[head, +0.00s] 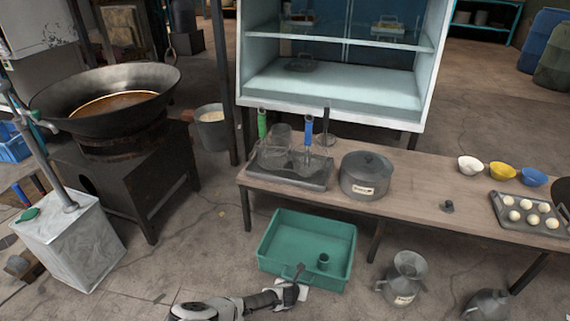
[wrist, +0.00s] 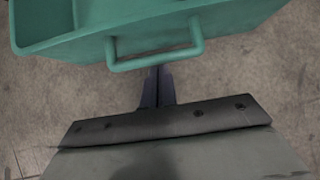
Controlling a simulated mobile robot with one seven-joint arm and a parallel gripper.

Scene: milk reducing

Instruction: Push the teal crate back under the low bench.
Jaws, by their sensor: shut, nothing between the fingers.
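The teal crate (head: 272,262) stands on the floor in front of the low bench (head: 420,188), its far side close to the bench's front edge. My gripper (head: 299,270) is at the crate's near side, shut and empty. In the wrist view, the crate (wrist: 75,45) fills the top, and its handle (wrist: 155,62) juts toward me. My gripper's dark fingers (wrist: 157,76) are together and reach up to the handle. Whether they touch it or pass under it, I cannot tell.
Bench legs (head: 246,212) and (head: 376,241) stand left and right of the crate. A metal can (head: 403,284) stands on the floor to its right. A pot (head: 366,178) and a tray of glass jars (head: 300,174) rest on the bench. Floor left of the crate is clear.

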